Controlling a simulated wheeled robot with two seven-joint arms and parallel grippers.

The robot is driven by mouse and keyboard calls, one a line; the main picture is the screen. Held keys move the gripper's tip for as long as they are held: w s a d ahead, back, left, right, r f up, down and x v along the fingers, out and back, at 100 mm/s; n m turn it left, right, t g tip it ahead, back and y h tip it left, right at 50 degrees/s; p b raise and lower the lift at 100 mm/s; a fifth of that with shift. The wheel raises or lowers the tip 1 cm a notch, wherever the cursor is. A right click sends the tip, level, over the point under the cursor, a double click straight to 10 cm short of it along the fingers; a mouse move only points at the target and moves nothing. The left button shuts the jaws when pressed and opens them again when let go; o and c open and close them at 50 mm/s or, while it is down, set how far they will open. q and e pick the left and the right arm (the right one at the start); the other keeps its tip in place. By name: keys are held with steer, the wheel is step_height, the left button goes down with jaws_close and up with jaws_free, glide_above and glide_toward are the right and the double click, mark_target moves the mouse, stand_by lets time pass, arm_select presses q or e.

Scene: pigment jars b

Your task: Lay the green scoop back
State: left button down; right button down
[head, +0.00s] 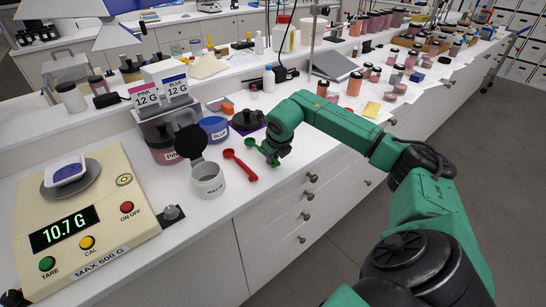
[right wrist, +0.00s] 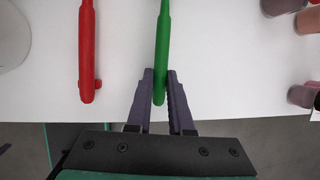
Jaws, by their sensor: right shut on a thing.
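The green scoop (head: 252,143) is at the front edge of the white counter, with its handle between the fingers of my right gripper (head: 273,158). In the right wrist view, the green handle (right wrist: 162,45) runs away from the fingertips (right wrist: 160,76), which are shut on it near its end. It is over the counter; I cannot tell whether it touches the surface. The red scoop (head: 239,164) lies to its left, roughly parallel in the right wrist view (right wrist: 87,50). My left gripper is not in view.
Behind are a blue jar (head: 214,130) and a pink jar (head: 163,152). A scale (head: 110,228) reads 10.7 G, bearing a dish (head: 66,172) of blue powder. Counter right of the gripper is clear.

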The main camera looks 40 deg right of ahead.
steer(key=shift+f+b, duration=0.3)
stand_by(0.4)
steer(key=c, duration=0.7)
jaws_free()
steer(key=shift+c, duration=0.2)
steer(key=shift+r+p, duration=2.15)
steer(key=shift+r, duration=0.95)
steer(key=shift+f, duration=0.1)
